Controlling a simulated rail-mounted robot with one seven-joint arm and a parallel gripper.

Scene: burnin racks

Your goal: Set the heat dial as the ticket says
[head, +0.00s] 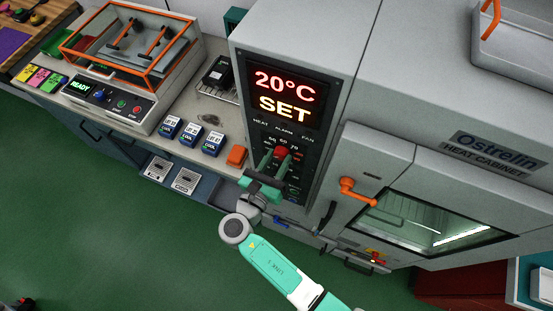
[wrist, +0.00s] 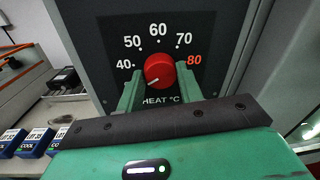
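The red heat dial (wrist: 160,71) is on the dark panel in the wrist view, ringed by marks 40, 50, 60, 70 and a red 80. Its white pointer line aims to the lower left, below the 40 mark. My gripper (wrist: 160,84) has its two green fingers apart, one on each side of the dial's lower part. I cannot tell whether they touch it. In the head view the dial (head: 281,152) shows just above my fingers (head: 273,162). The cabinet display (head: 284,97) reads 20°C and SET. I cannot make out any ticket with a heat setting.
The heat cabinet door (head: 376,189), with an orange handle, is right of the panel. Left of it, a bench holds several blue-and-white boxes marked COOL (head: 192,134), an orange block (head: 237,155) and an orange-framed machine (head: 133,46).

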